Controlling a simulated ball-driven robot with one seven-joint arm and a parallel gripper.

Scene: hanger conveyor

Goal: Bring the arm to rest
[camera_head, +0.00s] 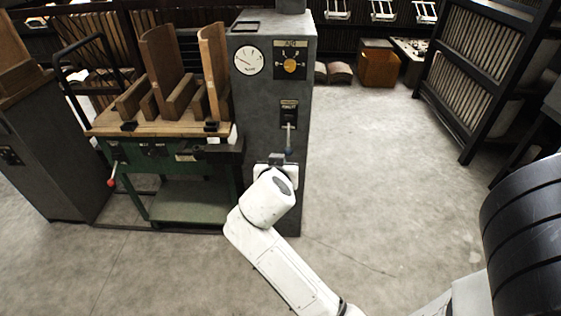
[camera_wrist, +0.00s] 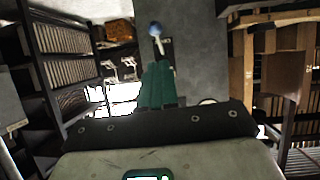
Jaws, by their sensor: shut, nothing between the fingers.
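My white arm reaches up from the bottom of the head view. My gripper (camera_head: 276,159) is at its end, in front of the grey control cabinet (camera_head: 262,120) and just below a lever with a blue knob (camera_head: 288,151). In the wrist view the green fingers of my gripper (camera_wrist: 157,68) are together with nothing between them. The lever's blue knob (camera_wrist: 156,29) shows beyond the fingertips. I cannot tell whether the fingers touch the lever. The wrist view looks upside down compared with the head view.
A green workbench (camera_head: 165,150) with upright wooden boards stands left of the cabinet. A dark slatted rack (camera_head: 470,75) stands at the right, and a wooden box (camera_head: 379,68) at the back. The floor (camera_head: 370,160) right of the cabinet is clear.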

